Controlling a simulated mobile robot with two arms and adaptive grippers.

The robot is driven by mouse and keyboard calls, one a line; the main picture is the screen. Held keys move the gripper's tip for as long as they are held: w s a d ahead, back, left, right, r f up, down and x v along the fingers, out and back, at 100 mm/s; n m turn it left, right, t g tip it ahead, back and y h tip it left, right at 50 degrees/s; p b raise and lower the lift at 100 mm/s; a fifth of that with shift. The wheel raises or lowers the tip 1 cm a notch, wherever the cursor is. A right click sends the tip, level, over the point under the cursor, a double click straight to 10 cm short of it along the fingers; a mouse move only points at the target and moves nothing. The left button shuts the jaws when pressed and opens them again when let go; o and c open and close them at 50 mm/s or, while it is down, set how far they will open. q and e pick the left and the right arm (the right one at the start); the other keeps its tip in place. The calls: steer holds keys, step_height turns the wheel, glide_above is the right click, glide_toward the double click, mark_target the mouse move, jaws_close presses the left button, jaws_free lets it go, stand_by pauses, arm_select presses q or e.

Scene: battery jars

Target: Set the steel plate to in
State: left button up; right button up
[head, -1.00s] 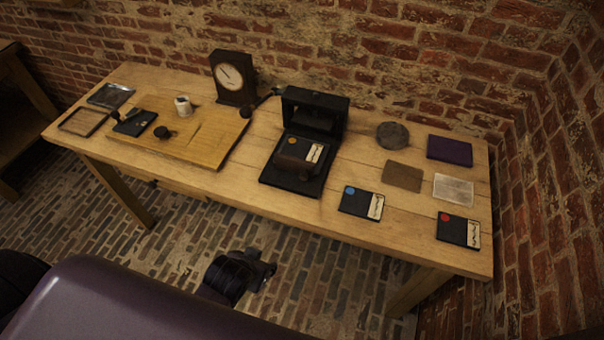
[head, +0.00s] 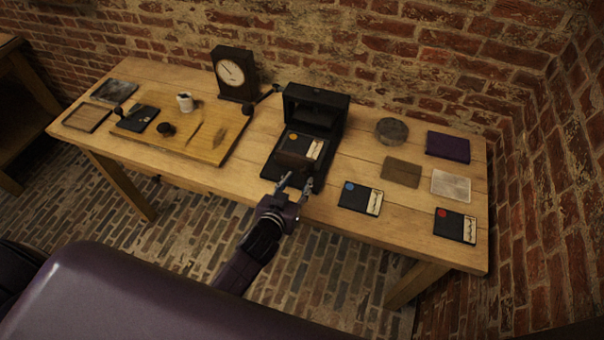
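I cannot tell for certain which plate is the steel one. A grey, glossy square plate (head: 115,92) lies at the far left of the table. A pale, streaked square plate (head: 451,185) and a brown square plate (head: 402,172) lie at the right. A black box-like device (head: 316,105) stands at the middle, with an orange-dotted card (head: 303,144) in its front part. A dark brown piece sits below the card, partly hidden. My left gripper (head: 295,183) is open at the device's front edge, fingers pointing at it, with nothing seen between them. My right gripper is out of view.
A blue-dotted card (head: 360,197) and a red-dotted card (head: 455,225) lie at the front right. A purple slab (head: 448,147) and a round grey disc (head: 392,131) lie behind. A clock (head: 235,74) and a wooden board (head: 210,138) with small items stand left.

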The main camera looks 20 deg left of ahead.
mark_target(303, 173)
arm_select(q)
steer(key=shift+x, duration=2.2)
steer(key=shift+f, duration=0.1)
jaws_close()
